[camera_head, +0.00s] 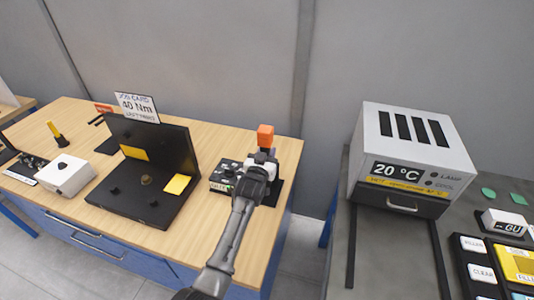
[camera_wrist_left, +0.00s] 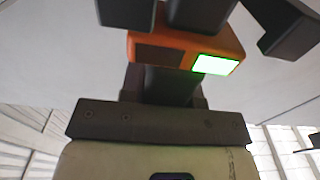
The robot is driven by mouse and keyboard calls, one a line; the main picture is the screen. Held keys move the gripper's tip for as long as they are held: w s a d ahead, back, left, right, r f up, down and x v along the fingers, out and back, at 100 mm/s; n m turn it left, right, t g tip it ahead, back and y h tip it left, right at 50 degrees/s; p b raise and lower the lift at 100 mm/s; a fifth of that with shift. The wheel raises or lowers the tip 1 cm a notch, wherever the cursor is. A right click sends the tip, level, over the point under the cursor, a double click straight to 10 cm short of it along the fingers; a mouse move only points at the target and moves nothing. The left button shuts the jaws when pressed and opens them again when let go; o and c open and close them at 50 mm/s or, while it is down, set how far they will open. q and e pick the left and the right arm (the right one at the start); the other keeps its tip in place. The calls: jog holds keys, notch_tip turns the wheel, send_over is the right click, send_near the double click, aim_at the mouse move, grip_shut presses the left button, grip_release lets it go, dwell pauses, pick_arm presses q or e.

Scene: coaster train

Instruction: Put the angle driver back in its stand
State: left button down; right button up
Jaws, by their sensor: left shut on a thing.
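The angle driver shows as an orange block (camera_head: 265,137) standing up above my left gripper (camera_head: 262,160) in the head view. My left gripper is shut on it near the right end of the wooden bench. In the left wrist view the driver's orange body (camera_wrist_left: 160,50) has a bright green lit panel, with dark parts above and below it. The driver's lower end is hidden behind my gripper and arm. A dark base (camera_head: 272,195) shows beneath the gripper; I cannot tell whether it is the stand, or whether the driver touches it. My right gripper is not in view.
Left of the gripper lies a black unit with small fittings (camera_head: 222,177). An open black case (camera_head: 160,208), a 40 Nm card (camera_head: 136,106) and a white box (camera_head: 65,175) stand further left. Right, across a gap, a 20 °C oven (camera_head: 405,150) stands on a grey bench.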

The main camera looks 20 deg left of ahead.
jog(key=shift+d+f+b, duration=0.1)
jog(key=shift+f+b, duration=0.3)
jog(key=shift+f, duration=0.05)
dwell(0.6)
